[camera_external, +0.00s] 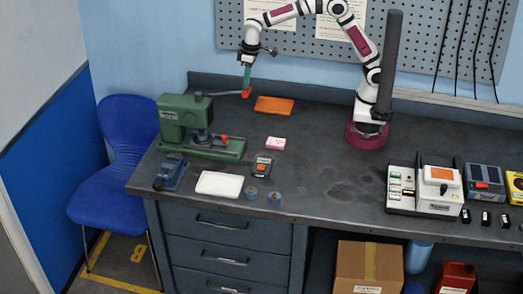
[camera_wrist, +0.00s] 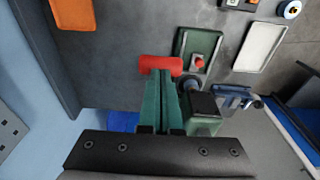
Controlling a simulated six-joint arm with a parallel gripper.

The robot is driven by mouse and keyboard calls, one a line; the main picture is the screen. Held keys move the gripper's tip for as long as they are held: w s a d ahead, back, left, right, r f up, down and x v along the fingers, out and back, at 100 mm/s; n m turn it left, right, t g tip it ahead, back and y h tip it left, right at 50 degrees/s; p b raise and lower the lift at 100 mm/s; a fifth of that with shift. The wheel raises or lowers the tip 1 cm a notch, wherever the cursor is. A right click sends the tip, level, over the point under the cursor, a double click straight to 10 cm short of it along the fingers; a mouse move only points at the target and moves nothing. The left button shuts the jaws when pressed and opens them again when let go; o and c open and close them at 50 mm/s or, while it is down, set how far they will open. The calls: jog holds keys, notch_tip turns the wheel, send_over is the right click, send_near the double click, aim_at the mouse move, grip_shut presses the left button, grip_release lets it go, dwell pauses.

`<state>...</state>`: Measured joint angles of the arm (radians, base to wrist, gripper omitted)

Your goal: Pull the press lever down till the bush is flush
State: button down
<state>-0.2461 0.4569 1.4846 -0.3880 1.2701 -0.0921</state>
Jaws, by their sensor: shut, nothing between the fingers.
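The green press (camera_external: 186,118) stands at the left end of the bench. Its thin lever (camera_external: 228,93) sticks out to the right, roughly level, and ends in a red grip (camera_external: 246,93). My gripper (camera_external: 246,86) points down with its teal fingers shut and empty, right at the red grip. In the wrist view the red grip (camera_wrist: 160,65) lies across the ends of the fingers (camera_wrist: 162,78); I cannot tell whether they touch. A small red piece (camera_external: 224,139), possibly the bush, is on the press base; it also shows in the wrist view (camera_wrist: 199,62).
An orange mat (camera_external: 274,104) lies right of the lever. The bench's middle is clear.

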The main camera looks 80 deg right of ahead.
aim_at(249, 94)
jog(key=shift+s+f+g, duration=0.15)
jog(key=shift+f+g, duration=0.15)
jog(key=shift+f, duration=0.35)
jog(key=shift+s+f+g, duration=0.1)
jog(key=shift+f+g, duration=0.3)
jog(key=shift+f, duration=1.1)
jog(key=shift+f, duration=1.65)
